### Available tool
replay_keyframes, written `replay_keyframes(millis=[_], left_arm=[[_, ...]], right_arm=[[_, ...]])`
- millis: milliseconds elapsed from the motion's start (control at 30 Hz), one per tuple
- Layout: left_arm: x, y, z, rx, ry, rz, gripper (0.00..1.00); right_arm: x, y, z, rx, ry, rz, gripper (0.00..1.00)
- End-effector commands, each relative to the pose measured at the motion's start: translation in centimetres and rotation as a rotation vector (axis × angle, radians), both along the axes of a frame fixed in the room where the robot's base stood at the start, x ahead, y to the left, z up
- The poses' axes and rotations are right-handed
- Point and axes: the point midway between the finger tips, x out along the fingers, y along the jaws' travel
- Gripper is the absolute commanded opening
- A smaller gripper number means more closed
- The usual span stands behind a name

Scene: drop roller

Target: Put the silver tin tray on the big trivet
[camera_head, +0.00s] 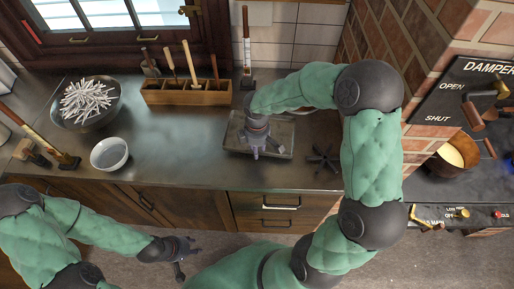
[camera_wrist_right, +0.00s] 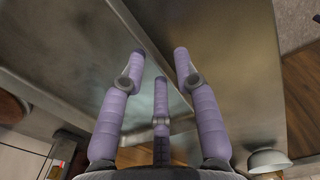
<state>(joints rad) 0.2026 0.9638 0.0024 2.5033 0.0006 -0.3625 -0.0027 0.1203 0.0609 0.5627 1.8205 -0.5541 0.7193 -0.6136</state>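The silver tin tray (camera_head: 284,147) lies flat on the dark counter, partly hidden under my right arm. My right gripper (camera_head: 258,152) is over the tray's near left part, pointing down. In the right wrist view its purple fingers (camera_wrist_right: 158,65) are spread apart, with the tray's rim running between them and bare metal of the tray (camera_wrist_right: 70,45) on the left. Whether any finger touches the tray, I cannot tell. A dark star-shaped trivet (camera_head: 323,159) lies just right of the tray. My left gripper (camera_head: 184,256) hangs in front of the cabinets, fingers apart and empty.
A wooden box with brushes (camera_head: 186,93) stands behind the tray. A white bowl (camera_head: 109,153) and a large bowl of pale sticks (camera_head: 88,103) stand at the left. A brick wall (camera_head: 420,45) and stove parts bound the right. The counter between white bowl and tray is clear.

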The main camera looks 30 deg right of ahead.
Motion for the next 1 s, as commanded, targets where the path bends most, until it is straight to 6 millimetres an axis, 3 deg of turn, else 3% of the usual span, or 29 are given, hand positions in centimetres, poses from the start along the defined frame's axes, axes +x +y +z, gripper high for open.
replay_keyframes(millis=[267, 700, 1000], left_arm=[[0.0, 0.0, 0.5, 0.000, 0.000, 0.000, 0.40], [0.0, 0.0, 2.5, 0.000, 0.000, 0.000, 0.40], [0.0, 0.0, 3.0, 0.000, 0.000, 0.000, 0.40]], right_arm=[[0.1, 0.0, 1.2, 0.000, -0.002, -0.001, 0.31], [0.0, 0.1, 9.5, -0.001, -0.004, 0.000, 0.31], [-0.1, 0.1, 12.2, 0.000, -0.001, -0.001, 0.31]])
